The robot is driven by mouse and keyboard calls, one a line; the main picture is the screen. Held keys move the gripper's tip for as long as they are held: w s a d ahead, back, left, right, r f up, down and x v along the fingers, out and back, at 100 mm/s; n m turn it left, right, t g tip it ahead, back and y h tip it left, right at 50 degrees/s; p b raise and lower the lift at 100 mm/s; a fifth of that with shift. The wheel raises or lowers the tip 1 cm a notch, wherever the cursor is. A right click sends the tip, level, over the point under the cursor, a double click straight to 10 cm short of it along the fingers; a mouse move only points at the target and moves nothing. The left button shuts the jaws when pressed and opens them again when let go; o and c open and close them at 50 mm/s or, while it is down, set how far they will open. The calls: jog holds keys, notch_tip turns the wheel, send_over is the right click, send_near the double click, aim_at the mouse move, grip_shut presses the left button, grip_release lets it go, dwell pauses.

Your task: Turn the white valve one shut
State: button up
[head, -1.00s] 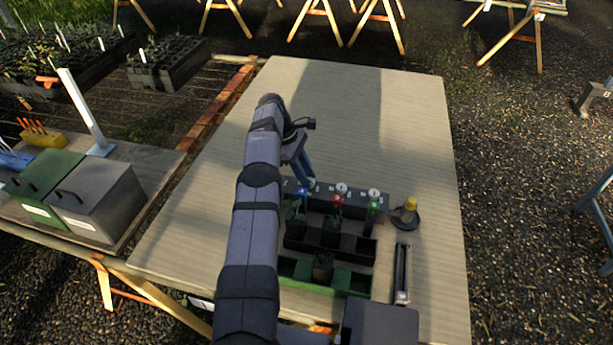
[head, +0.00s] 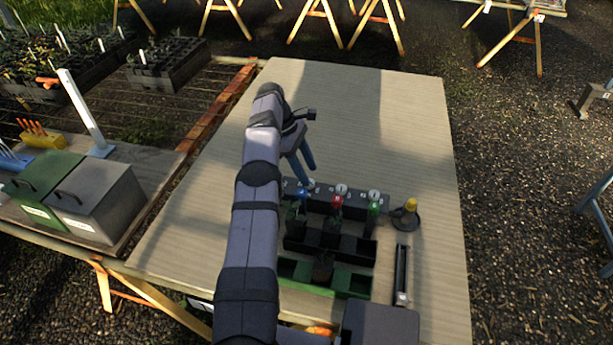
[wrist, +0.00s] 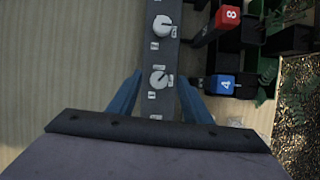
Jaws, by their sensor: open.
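A dark bar (head: 325,200) carries three white round valves in a row. The leftmost valve in the head view is mostly hidden by my gripper (head: 310,174). In the wrist view that valve (wrist: 160,78) lies between the two blue fingertips of my gripper (wrist: 160,76), with a finger on each side. The fingers are open, and I see no clear contact; the height gap cannot be told. The valve's dark pointer slants to the upper right in the wrist view. A second white valve (wrist: 162,26) sits further along the bar. The middle (head: 342,189) and right valves (head: 374,195) are uncovered.
Blue (wrist: 224,84) and red (wrist: 228,17) numbered blocks stand beside the bar. Black trays (head: 330,240) and a green tray (head: 350,284) lie in front. A yellow-topped black piece (head: 409,213) is at the right. The table's far side (head: 350,100) is clear.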

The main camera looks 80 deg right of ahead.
notch_tip(320, 180, up, 7)
jog(key=p, duration=0.5)
jog(key=shift+f, duration=0.2)
notch_tip(320, 180, down, 3)
jog(key=m+t+h+b, duration=0.1)
jog(key=m+t, duration=0.1)
jog(key=m, duration=0.2)
jog(key=m+t+h+b, duration=0.1)
jog(key=m+t+b, duration=0.1)
jog(key=m+t, duration=0.1)
jog(key=shift+w+a+m+h, duration=0.15)
jog(key=shift+m+h, duration=0.25)
jog(key=shift+m, duration=0.3)
jog(key=shift+s+a+f+m+t+h+p, duration=0.15)
jog(key=shift+s+f+m+h+p, duration=0.15)
jog(key=shift+f+m, duration=0.7)
jog(key=shift+s+a+f+m+t+h+p, duration=0.1)
jog(key=shift+s+f+m+t+h+p, duration=0.2)
jog(key=shift+f+m, duration=0.75)
jog(key=shift+s+a+f+m+t+h+p, duration=0.15)
jog(key=shift+f+m+h, duration=0.35)
jog(key=shift+f, duration=0.9)
jog(key=shift+d, duration=0.1)
